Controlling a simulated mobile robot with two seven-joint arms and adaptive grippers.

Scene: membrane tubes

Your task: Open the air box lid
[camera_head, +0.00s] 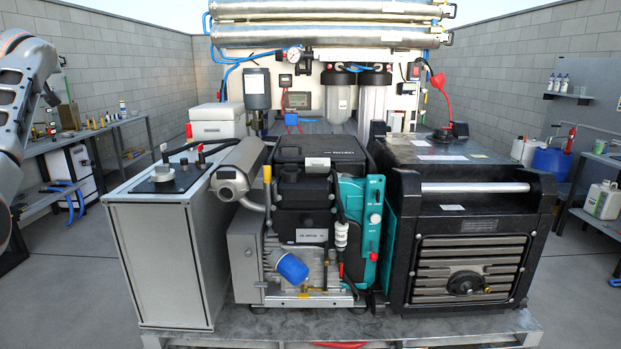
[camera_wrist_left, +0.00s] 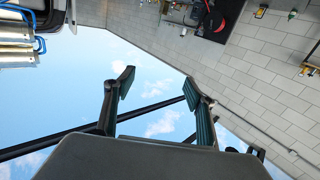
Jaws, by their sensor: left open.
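A black engine (camera_head: 300,200) stands in the middle of the pallet in the head view. The black box on its top (camera_head: 320,148), with a small white label on its front, looks like the air box; its lid looks shut. My left arm stands raised at the left edge of the head view, far from the engine, and its gripper is outside that view. In the left wrist view my left gripper (camera_wrist_left: 158,82) has its two fingers spread, with only sky and wall behind them. My right gripper is in neither view.
A black generator (camera_head: 470,240) stands close on the right. Steel membrane tubes (camera_head: 320,36) lie behind. Workbenches line both walls.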

